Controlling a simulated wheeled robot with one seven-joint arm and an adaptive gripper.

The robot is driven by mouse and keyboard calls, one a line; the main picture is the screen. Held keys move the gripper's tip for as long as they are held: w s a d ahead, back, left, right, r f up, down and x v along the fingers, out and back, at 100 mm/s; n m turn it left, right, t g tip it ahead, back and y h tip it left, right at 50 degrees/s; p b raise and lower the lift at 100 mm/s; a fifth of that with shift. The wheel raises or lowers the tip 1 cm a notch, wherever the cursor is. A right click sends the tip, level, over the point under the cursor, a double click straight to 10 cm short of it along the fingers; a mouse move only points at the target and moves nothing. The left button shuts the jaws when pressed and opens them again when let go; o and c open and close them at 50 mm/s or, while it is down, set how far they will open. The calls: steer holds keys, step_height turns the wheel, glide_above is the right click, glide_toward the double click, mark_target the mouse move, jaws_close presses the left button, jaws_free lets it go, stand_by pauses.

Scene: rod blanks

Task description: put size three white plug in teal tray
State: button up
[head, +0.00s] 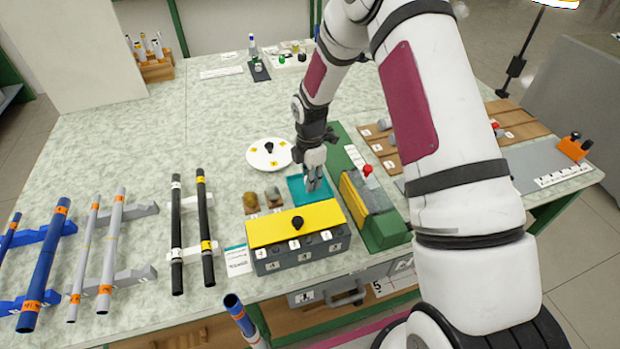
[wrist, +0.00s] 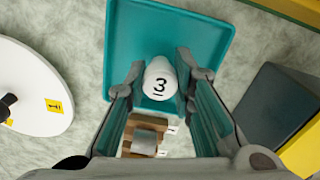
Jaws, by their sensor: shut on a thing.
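The white plug marked 3 (wrist: 159,80) sits between the fingertips of my gripper (wrist: 160,82) in the wrist view. My gripper is shut on it. The teal tray (wrist: 190,28) lies directly behind and below the plug in that view. In the head view my gripper (head: 314,186) points down over the teal tray (head: 296,190). The plug is hard to make out there. I cannot tell whether it touches the tray floor.
A grey box with a yellow lid (head: 296,224) stands in front of the tray. A green and yellow machine (head: 372,208) stands to its right. A white round plate (head: 269,154) lies behind left. Black rods (head: 205,225) rest on supports at left.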

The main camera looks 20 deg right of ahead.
steer(key=shift+f, duration=0.15)
steer(key=o, duration=0.8)
steer(key=shift+c, duration=0.2)
